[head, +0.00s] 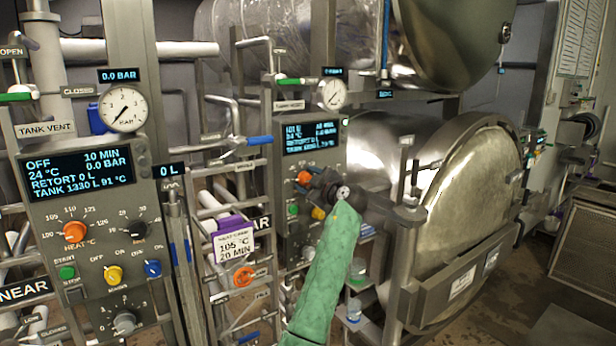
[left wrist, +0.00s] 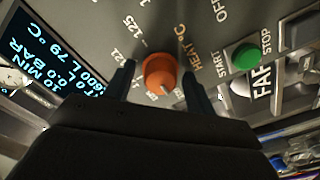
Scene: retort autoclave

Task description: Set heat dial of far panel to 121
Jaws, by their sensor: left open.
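The far panel (head: 293,233) stands at mid-picture in the head view, with a lit display (head: 313,137). Its orange heat dial (head: 304,178) shows just left of my left gripper (head: 328,187). In the left wrist view the heat dial (left wrist: 160,70) sits between the two fingers of my open left gripper (left wrist: 158,73), one on each side. I cannot tell whether they touch it. The dial's white mark points to the low, lower-right part of the scale, away from 121 and 125 at upper left. The exact number is hidden. My right gripper is not in view.
The near panel (head: 95,190) with its own orange dial (head: 75,232) stands at left. A hanging card (head: 234,243) reads 105 °C, 20 MIN. A green button (left wrist: 245,57) is right of the far dial. A round steel retort door (head: 470,225) stands at right.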

